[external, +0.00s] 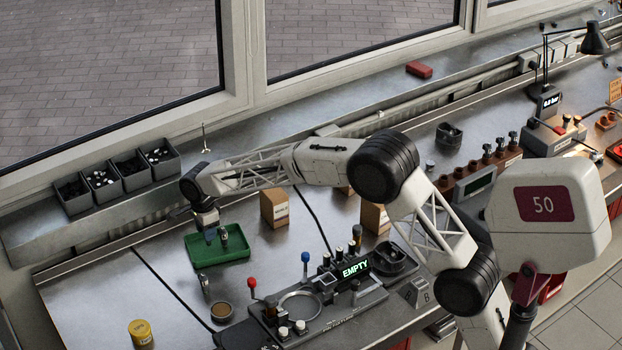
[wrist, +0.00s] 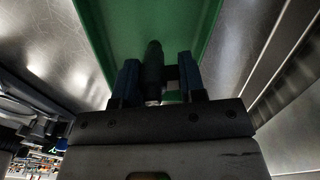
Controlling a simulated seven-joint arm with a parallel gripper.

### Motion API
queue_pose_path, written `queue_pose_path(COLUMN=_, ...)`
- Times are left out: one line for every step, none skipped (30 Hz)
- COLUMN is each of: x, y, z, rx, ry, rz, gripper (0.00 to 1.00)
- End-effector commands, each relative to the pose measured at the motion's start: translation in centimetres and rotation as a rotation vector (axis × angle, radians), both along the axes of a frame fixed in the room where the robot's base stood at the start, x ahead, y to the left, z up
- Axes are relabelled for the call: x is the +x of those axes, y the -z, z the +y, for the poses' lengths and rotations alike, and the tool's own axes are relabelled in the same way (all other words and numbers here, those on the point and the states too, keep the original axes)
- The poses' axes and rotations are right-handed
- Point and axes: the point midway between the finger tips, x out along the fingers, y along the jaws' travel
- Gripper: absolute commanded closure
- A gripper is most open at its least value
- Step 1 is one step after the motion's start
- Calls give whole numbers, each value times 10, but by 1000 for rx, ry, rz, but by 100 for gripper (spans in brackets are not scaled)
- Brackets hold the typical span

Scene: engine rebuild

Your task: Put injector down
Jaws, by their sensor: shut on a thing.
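The green tray (wrist: 197,22) lies below and behind the injector there. A small dark and brass-coloured upright part (external: 224,237) shows beside the fingers in the external view. I cannot tell whether it is the held injector, or whether the injector touches the tray floor.
Several grey bins (external: 117,181) of small parts stand on the ledge behind. A cardboard box (external: 274,208) stands right of the tray. A fixture with an "EMPTY" display (external: 356,269) is at the front right, and a yellow tin (external: 141,332) at the front left. Bare bench lies left of the tray.

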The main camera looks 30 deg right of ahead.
Motion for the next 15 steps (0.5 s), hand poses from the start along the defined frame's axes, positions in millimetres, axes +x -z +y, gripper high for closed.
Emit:
queue_pose_path(x=0, y=5, z=0, rx=0, ry=0, rz=0, gripper=86)
queue_pose_path(x=0, y=7, z=0, rx=0, ry=0, rz=0, gripper=86)
queue_pose_path(x=0, y=9, z=0, rx=0, ry=0, rz=-1, gripper=86)
queue_pose_path(x=0, y=10, z=0, rx=1, ry=0, rz=-2, gripper=86)
queue_pose_path(x=0, y=11, z=0, rx=1, ry=0, rz=-2, gripper=86)
queue_pose_path(x=0, y=12, z=0, rx=1, ry=0, rz=-2, gripper=86)
queue_pose_path(x=0, y=12, z=0, rx=1, ry=0, rz=-2, gripper=86)
queue_pose_path(x=0, y=12, z=0, rx=1, ry=0, rz=-2, gripper=86)
queue_pose_path(x=0, y=12, z=0, rx=1, ry=0, rz=-2, gripper=86)
queue_pose_path(x=0, y=12, z=0, rx=1, ry=0, rz=-2, gripper=86)
queue_pose_path(x=0, y=12, z=0, rx=1, ry=0, rz=-2, gripper=86)
queue_pose_path(x=0, y=12, z=0, rx=1, ry=0, rz=-2, gripper=86)
queue_pose_path(x=0, y=12, z=0, rx=1, ry=0, rz=-2, gripper=86)
queue_pose_path(x=0, y=12, z=0, rx=1, ry=0, rz=-2, gripper=86)
queue_pose_path(x=0, y=12, z=0, rx=1, ry=0, rz=-2, gripper=86)
